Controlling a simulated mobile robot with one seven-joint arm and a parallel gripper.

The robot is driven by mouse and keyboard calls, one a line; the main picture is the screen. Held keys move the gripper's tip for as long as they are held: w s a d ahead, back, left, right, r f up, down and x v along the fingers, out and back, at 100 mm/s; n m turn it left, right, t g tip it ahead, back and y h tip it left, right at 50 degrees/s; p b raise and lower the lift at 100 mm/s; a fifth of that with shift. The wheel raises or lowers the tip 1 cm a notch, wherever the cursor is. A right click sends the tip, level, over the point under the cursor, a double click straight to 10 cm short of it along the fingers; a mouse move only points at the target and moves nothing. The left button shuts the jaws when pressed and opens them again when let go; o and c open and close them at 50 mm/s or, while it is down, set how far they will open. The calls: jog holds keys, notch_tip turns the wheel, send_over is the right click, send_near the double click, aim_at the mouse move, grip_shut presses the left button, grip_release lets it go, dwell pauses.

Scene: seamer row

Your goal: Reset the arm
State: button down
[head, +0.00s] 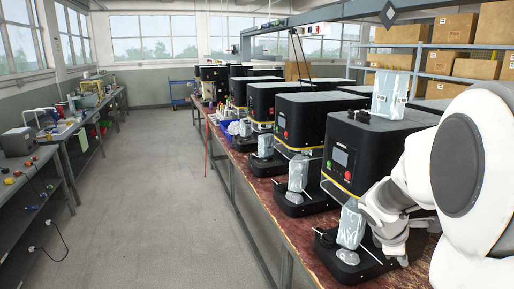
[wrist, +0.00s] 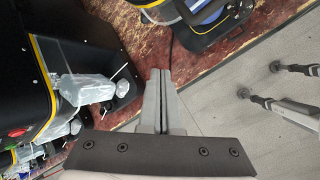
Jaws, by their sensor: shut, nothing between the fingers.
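My white arm comes in from the right in the head view, and its grey wrist (head: 385,212) is beside the nearest seamer (head: 395,140). In the wrist view my gripper (wrist: 160,75) has its two grey fingers together with nothing between them. The fingers point over the red-brown bench top (wrist: 205,72), near its edge above the floor. In the head view the fingertips are hard to make out against the machine. A plastic-wrapped piece (head: 351,224) stands on the nearest seamer's black base; a wrapped piece (wrist: 85,88) also shows left of the fingers in the wrist view.
A row of black seamers (head: 302,118) runs back along the bench. A wrapped block (head: 390,94) sits on top of the nearest one. The grey aisle floor (head: 150,190) is open. A cluttered bench (head: 50,152) lines the left wall. Boxes (head: 454,28) fill shelves at back right.

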jog(key=s+a+r+m+t+y, duration=0.1)
jog(key=s+a+r+m+y, duration=0.2)
jog(key=s+a+m, duration=0.3)
jog(key=s+a+r+m+t+y, duration=0.2)
jog(key=s+a+r+m, duration=0.4)
jog(key=s+a, duration=0.5)
jog(key=a+y, duration=0.1)
jog(key=a, duration=0.5)
jog(key=shift+s+r, duration=0.15)
jog(key=shift+s, duration=0.05)
